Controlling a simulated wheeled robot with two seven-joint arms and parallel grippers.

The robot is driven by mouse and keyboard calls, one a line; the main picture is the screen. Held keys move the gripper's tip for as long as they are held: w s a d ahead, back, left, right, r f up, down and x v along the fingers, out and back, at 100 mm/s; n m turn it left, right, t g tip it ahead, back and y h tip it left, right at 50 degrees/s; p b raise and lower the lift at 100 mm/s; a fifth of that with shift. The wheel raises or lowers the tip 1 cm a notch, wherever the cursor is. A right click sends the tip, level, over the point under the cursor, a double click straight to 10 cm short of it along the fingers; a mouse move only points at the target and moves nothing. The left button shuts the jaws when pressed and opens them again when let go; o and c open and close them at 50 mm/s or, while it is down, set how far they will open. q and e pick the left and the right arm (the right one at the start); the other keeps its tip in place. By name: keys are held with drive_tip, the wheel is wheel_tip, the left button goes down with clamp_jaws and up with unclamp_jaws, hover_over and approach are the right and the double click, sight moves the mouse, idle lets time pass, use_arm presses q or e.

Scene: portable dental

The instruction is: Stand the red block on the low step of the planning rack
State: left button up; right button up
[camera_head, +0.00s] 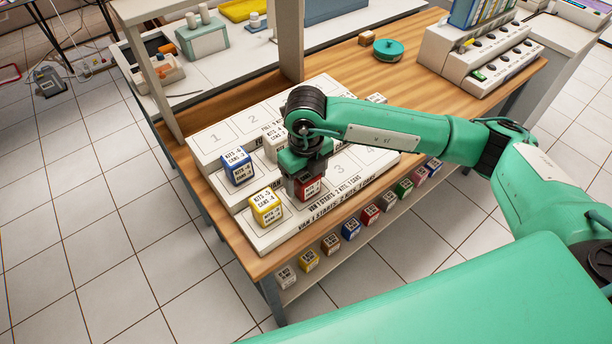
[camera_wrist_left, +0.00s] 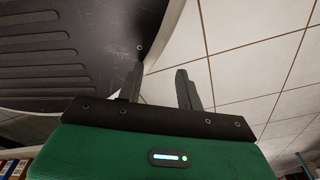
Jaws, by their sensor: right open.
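The white stepped planning rack (camera_head: 205,144) stands on the wooden table. The red block (camera_head: 311,188) is upright at its low front step, to the right of the yellow block (camera_head: 265,208). My right gripper (camera_head: 307,178) points down over the red block, its jaws open around the block's upper part and hiding much of it. Whether the block's base touches the step is hard to tell. My left gripper (camera_wrist_left: 160,88) shows only in the left wrist view, with its two fingers apart and nothing between them.
A blue block (camera_head: 237,168) stands on the middle step, left of my right gripper. A pale block (camera_head: 272,146) is partly hidden behind the gripper. Several coloured blocks line the shelf (camera_head: 296,292) below the table front. A teal round container (camera_head: 388,49) sits further back.

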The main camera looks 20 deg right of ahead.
wheel_tip(320, 180, up, 6)
drive_tip(key=shift+f+b, duration=0.25)
drive_tip(key=shift+b, duration=0.25)
wheel_tip(320, 180, up, 6)
drive_tip(key=shift+f+b, duration=0.25)
drive_tip(key=shift+b, duration=0.05)
use_arm(q)
drive_tip(key=shift+w+d+f, duration=0.1)
drive_tip(key=shift+w+f, duration=0.05)
drive_tip(key=shift+w, duration=0.85)
use_arm(e)
drive_tip(key=shift+r, duration=0.4)
use_arm(q)
drive_tip(key=shift+s+a, duration=0.1)
drive_tip(key=shift+a, duration=0.1)
drive_tip(key=shift+a, duration=0.4)
drive_tip(key=shift+d, duration=0.35)
use_arm(e)
drive_tip(key=shift+c, duration=0.3)
